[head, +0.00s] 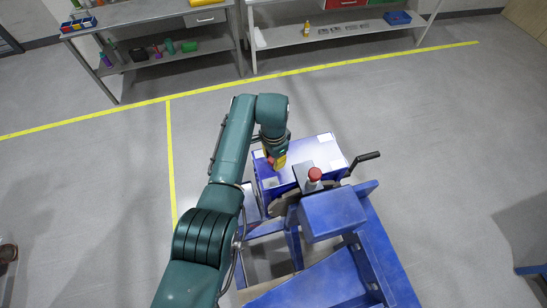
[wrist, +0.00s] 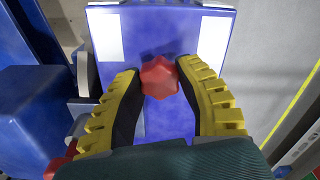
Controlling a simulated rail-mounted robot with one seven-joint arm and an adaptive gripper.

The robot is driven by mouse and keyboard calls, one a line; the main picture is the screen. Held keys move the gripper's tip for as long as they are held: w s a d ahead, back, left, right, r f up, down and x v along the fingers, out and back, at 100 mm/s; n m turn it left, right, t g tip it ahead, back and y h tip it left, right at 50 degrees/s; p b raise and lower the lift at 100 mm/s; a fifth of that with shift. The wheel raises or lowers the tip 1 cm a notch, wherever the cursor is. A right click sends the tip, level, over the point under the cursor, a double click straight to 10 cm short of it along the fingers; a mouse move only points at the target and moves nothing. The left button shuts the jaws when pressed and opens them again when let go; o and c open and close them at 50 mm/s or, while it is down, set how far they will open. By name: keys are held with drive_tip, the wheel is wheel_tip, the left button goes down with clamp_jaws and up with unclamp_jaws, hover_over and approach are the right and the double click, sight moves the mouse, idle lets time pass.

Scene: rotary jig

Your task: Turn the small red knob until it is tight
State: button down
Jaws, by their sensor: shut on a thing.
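The small red knob (wrist: 160,77) is a lobed knob on the blue panel (wrist: 160,30) of the jig, seen in the wrist view. My gripper (wrist: 158,80) has its yellow, dark-padded fingers closed on the knob from both sides. In the head view my gripper (head: 277,161) reaches down over the blue top of the jig, and the small knob is largely hidden behind the fingers there.
A larger red knob (head: 315,174) stands upright on the jig beside my gripper. A black crank handle (head: 367,157) sticks out at the jig's right. Blue frame beams (head: 385,255) lie in front. Shelves with objects stand at the back; the floor between is clear.

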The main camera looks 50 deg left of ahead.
drive_tip(key=m, duration=0.5)
drive_tip(key=shift+s+f+m, duration=0.1)
drive_tip(key=shift+f+m, duration=0.1)
drive_tip(key=shift+m, duration=0.1)
drive_tip(key=m, duration=0.5)
drive_tip(key=shift+m, duration=0.3)
drive_tip(key=c, duration=0.6)
unclamp_jaws()
drive_tip(key=shift+r, duration=0.1)
wheel_tip(320, 180, up, 12)
